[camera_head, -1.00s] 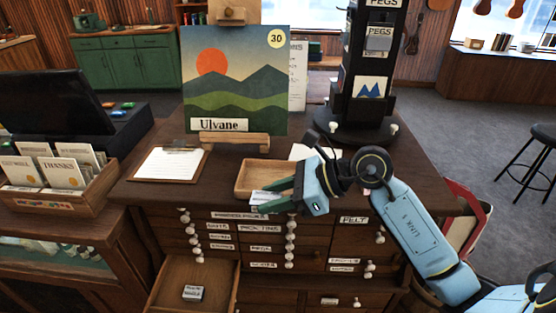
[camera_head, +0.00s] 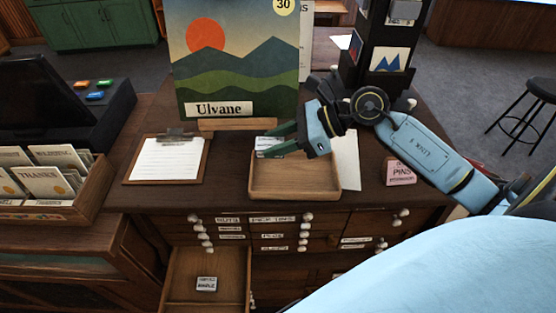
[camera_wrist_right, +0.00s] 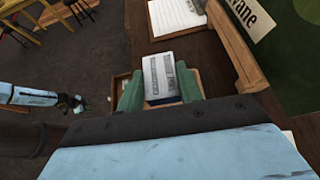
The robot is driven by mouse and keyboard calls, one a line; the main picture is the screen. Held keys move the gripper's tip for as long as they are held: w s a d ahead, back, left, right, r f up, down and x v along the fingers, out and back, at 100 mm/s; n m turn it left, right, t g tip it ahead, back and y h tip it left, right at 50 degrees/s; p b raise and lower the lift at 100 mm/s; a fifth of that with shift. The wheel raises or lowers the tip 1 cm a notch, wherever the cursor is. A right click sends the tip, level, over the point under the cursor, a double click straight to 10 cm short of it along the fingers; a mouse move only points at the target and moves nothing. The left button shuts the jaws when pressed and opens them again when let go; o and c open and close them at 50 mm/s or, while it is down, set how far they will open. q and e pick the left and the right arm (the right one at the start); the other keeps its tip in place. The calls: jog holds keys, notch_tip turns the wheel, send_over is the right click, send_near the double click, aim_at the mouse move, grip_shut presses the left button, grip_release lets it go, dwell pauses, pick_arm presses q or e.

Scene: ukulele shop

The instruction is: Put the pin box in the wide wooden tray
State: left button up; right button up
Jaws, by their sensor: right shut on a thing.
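My right gripper (camera_head: 285,143) is shut on a small white box (camera_head: 268,144) with a printed label, its text unreadable; it also shows between the green fingers in the right wrist view (camera_wrist_right: 162,78). The wide wooden tray (camera_head: 293,193) is on the counter and looks empty. The held box appears above the tray's back left corner; the gap is unclear. A pink item (camera_head: 401,173) reading PINS sits right of the tray. I cannot tell whether the held box is the pin box. My left gripper (camera_wrist_right: 75,104) shows small at the wrist view's left.
A clipboard (camera_head: 167,159) lies left of the tray, the Ulvane picture (camera_head: 235,60) stands behind it, and a white sheet (camera_head: 349,160) lies at its right. A black rack (camera_head: 385,55) stands at the back right. An open drawer (camera_head: 190,260) juts out below.

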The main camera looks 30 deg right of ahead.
aim_at(279, 176)
jog(key=f, duration=0.3)
jog(key=shift+s+f, duration=0.3)
jog(key=shift+s, duration=0.05)
notch_tip(279, 176, down, 4)
jog(key=shift+w+r+p, duration=0.1)
jog(key=shift+p, duration=0.25)
jog(key=o, duration=1)
jog(key=shift+c, duration=0.2)
